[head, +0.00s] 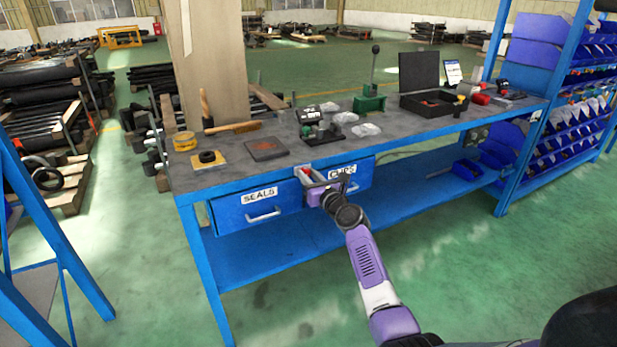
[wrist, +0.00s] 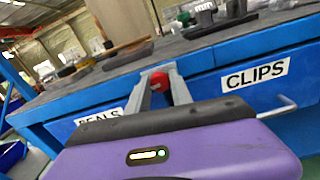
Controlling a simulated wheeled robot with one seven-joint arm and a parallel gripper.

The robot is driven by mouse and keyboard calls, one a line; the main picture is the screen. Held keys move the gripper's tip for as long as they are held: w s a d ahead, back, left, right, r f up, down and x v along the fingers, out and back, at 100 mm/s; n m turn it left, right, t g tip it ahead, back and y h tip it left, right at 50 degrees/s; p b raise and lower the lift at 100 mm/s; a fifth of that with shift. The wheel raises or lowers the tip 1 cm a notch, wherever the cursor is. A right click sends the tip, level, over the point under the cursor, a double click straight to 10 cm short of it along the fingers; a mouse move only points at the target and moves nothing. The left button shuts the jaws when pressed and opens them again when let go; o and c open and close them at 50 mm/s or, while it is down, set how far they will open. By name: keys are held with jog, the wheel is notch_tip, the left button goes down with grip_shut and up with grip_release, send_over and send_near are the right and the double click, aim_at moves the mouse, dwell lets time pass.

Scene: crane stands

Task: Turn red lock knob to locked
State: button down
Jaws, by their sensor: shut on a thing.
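The red lock knob (wrist: 156,79) is on the bench front between the drawer labelled SEALS and the drawer labelled CLIPS. In the wrist view my gripper (wrist: 160,74) has its two grey fingers around the knob, shut on it. The fingers hide part of the knob, and I cannot read its turn position or any mark. In the head view a small bit of red shows by my gripper (head: 306,172) at the bench front.
The SEALS drawer (head: 243,209) is at the left and the CLIPS drawer (head: 360,179) at the right, each with a bar handle. The workbench top (head: 290,150) holds a brush, tape, clamps and a black open case. Blue bin racks (head: 580,110) stand at right.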

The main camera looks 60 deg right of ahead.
jog(key=shift+f+n+b, duration=0.15)
jog(key=shift+n+b, duration=4)
jog(key=shift+n, duration=4.45)
jog(key=shift+f+n+b, duration=0.15)
jog(key=shift+n+b, duration=4)
jog(key=shift+n, duration=4.45)
jog(key=c, duration=1.1)
grip_release()
jog(key=shift+r, duration=0.1)
jog(key=shift+c, duration=0.2)
